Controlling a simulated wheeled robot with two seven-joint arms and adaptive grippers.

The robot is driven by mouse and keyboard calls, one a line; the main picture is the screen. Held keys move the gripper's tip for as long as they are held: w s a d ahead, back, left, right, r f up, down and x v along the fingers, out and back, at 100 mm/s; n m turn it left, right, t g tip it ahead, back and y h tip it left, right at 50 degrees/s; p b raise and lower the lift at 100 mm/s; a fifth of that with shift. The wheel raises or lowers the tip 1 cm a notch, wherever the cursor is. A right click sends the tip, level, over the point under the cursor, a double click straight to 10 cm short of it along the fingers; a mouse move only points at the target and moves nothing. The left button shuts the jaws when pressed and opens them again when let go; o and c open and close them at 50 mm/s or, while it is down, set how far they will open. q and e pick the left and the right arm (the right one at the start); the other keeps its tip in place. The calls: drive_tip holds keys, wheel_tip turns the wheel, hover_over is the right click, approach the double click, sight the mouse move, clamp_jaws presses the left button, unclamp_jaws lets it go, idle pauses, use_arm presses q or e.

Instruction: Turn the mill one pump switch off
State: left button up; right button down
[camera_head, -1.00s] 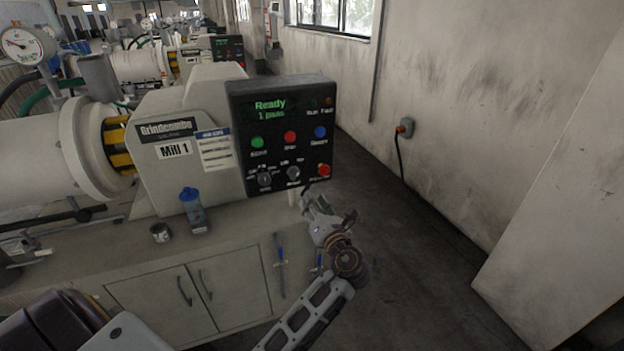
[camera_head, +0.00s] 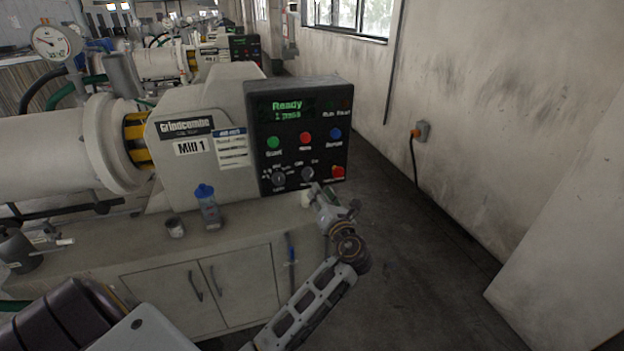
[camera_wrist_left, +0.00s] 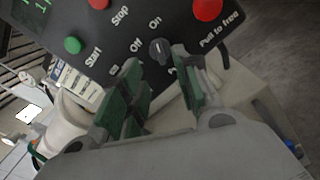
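The black control panel (camera_head: 328,131) of Mill 1 carries two rotary knobs along its lower part. The right-hand knob (camera_head: 307,174) shows in the left wrist view as a black knob (camera_wrist_left: 159,49) beside the words "Off" and "On". A finger partly covers the label below it, and I cannot tell for sure which mark the knob points at. My left gripper (camera_head: 317,191) is just below this knob in the head view. In the wrist view the left gripper (camera_wrist_left: 166,66) has its green-padded fingers apart, with the knob just beyond the tips, apparently not gripped. My right gripper is not seen.
Green, red and blue buttons sit above the knobs; a red pull knob (camera_head: 338,172) is close to the right. The display reads "Ready". The floor to the right is clear.

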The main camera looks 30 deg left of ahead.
sight(311, 176)
use_arm(q)
drive_tip(key=x, duration=0.7)
drive_tip(key=shift+w+a+r, duration=0.1)
drive_tip(key=shift+w+a, duration=0.5)
drive_tip(key=shift+a, duration=0.15)
drive_tip(key=shift+w+a, duration=0.15)
clamp_jaws()
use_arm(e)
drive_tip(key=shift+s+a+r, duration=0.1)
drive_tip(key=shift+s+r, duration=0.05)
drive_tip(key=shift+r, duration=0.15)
